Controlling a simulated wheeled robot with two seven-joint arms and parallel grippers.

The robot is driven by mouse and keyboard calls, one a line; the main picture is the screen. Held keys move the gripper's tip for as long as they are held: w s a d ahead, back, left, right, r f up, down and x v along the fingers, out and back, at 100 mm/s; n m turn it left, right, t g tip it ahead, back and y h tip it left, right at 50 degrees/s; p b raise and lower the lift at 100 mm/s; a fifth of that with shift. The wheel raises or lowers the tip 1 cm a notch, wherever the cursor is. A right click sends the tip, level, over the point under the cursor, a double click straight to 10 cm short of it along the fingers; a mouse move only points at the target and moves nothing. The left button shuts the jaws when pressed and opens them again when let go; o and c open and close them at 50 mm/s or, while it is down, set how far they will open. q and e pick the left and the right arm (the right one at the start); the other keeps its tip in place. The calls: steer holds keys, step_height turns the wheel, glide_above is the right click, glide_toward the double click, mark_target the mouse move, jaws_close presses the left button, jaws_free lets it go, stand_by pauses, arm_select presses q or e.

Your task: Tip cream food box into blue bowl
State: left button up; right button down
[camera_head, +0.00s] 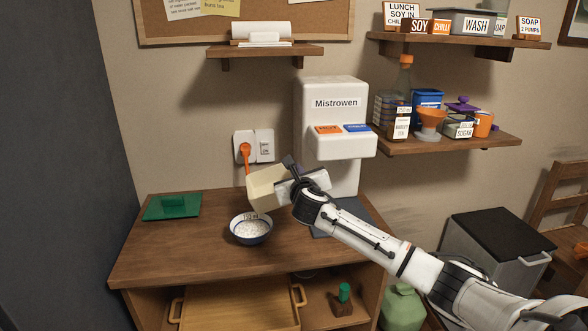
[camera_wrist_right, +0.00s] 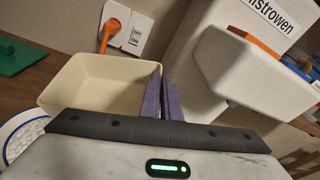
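The cream food box (camera_head: 263,188) is held up over the cabinet top, tilted, just above and to the right of the blue bowl. In the right wrist view, its inside (camera_wrist_right: 100,82) looks bare. My right gripper (camera_head: 288,184) is shut on the box's right-hand wall, and its purple fingers (camera_wrist_right: 160,95) lie close together there. The blue bowl (camera_head: 251,238) stands upright on the wood and holds white grainy stuff. Part of its patterned rim shows in the right wrist view (camera_wrist_right: 20,128). My left gripper is not in view.
A white Mistrowen dispenser (camera_head: 334,100) stands close behind my right gripper. An orange plug (camera_head: 245,150) sits in the wall socket. A green board with a block (camera_head: 172,206) lies at the left. A wooden tray (camera_head: 238,306) is on the lower shelf.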

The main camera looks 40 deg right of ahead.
steer(key=shift+d+f+m+g+y, duration=0.15)
steer(key=shift+f+m+g+y, duration=0.25)
steer(key=shift+f, duration=0.45)
steer(key=shift+d+f+m+g+y, duration=0.2)
steer(key=shift+f+m+y, duration=0.25)
steer(key=shift+f, duration=0.35)
steer(key=shift+d+f+m+g+y, duration=0.15)
steer(key=shift+f+m+g+y, duration=0.25)
steer(key=shift+f, duration=0.45)
steer(key=shift+w, duration=0.1)
